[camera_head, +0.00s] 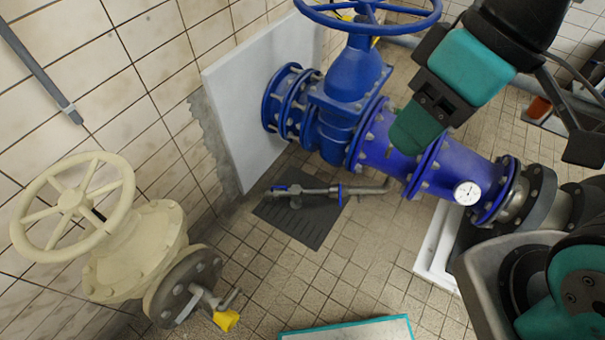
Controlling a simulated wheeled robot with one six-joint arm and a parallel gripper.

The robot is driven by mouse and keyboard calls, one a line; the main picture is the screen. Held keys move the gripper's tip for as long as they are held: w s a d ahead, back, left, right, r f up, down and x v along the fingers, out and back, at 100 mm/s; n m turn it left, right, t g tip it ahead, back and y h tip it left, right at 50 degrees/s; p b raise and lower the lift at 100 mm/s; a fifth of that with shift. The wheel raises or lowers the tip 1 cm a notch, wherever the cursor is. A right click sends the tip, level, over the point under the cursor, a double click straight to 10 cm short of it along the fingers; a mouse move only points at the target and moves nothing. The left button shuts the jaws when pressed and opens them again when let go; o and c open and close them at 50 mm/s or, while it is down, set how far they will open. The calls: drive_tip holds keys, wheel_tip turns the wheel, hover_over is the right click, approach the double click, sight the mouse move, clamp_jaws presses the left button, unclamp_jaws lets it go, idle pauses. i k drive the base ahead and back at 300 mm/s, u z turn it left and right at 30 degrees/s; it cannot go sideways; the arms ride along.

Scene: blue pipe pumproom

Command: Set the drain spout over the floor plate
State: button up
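A thin grey drain pipe with a spout (312,190) lies low under the large blue pipe. It carries a blue ring near its middle and a small blue lever at the left. Its left part shows against the dark slotted floor plate (310,229); its right end bends and shows beyond the plate's right edge. I cannot tell which end is the outlet or how high it is. My teal and black arm comes in from the upper right, its dark teal end (415,130) in front of the blue pipe. My gripper's fingers cannot be made out clearly, and nothing held shows.
The blue pipe (462,172) with a white gauge (467,193) and a blue handwheel (368,14) crosses above. A cream valve (135,250) with a handwheel stands at the left by the tiled wall. A teal-edged panel (350,329) lies in front; the tiled floor between is clear.

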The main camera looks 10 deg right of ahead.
sight(295, 192)
drive_tip(key=u, duration=0.2)
drive_tip(key=i, duration=1)
drive_tip(key=u, duration=0.85)
